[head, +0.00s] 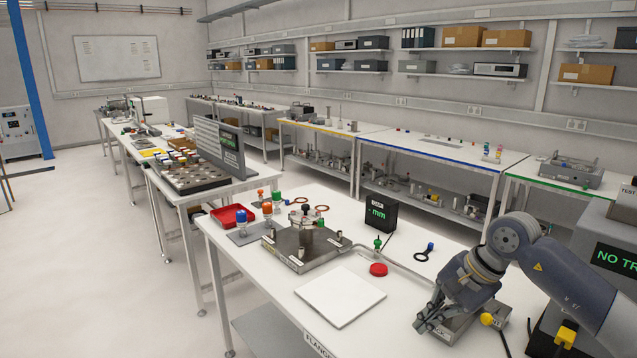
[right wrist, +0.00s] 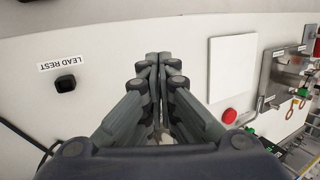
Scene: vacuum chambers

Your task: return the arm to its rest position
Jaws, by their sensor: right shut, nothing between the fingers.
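My right arm (head: 510,255) reaches in from the right over the near white table (head: 225,240). My right gripper (head: 424,322) points down at the table's front right, above and in front of a grey metal box (head: 455,330). In the right wrist view its fingers (right wrist: 158,62) are together with nothing between them. A gap between the fingertips and the table cannot be judged. My left gripper is not in view.
Left of the gripper lie a white square plate (head: 340,296), a red disc (head: 378,270) and a metal flange plate (head: 300,247). A black mm display (head: 380,212) stands behind. The right wrist view shows a LEAD REST label (right wrist: 62,62) by a small black block (right wrist: 66,83).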

